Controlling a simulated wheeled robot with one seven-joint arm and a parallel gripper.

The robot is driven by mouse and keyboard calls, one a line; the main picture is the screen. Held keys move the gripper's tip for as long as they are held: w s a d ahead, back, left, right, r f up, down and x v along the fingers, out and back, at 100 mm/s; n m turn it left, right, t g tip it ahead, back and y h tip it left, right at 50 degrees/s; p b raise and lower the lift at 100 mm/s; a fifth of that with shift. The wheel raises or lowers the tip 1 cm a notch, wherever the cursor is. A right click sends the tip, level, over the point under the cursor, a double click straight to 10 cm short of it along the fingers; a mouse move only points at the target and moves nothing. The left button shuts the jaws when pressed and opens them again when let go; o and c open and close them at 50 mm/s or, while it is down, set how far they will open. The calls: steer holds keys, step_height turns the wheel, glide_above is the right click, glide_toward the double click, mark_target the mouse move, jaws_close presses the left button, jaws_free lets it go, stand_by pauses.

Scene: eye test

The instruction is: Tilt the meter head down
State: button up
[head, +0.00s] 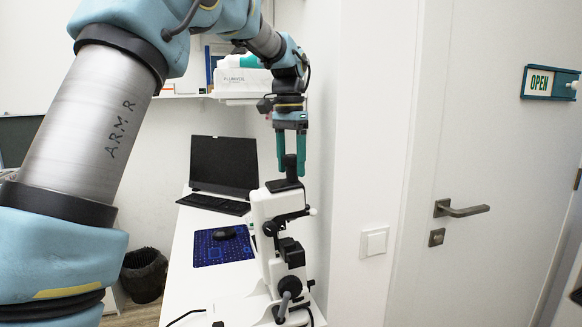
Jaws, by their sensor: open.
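The meter (262,235) is a white upright instrument with black knobs and a lever, standing on the white desk in the lower middle of the head view. Its top carries a flat black piece (283,186), and its upper body leans slightly. The meter's far side is hidden.
A black monitor (224,163), a keyboard (213,204) and a mouse (224,233) on a blue mat (208,250) are left of the meter. A wall shelf (238,97) holds boxes behind my arm. The wall (345,150) is close on the right, then a door (480,150).

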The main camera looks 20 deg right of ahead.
steer(key=shift+f, duration=0.75)
jaws_close()
steer(key=shift+r, duration=0.1)
stand_by(0.8)
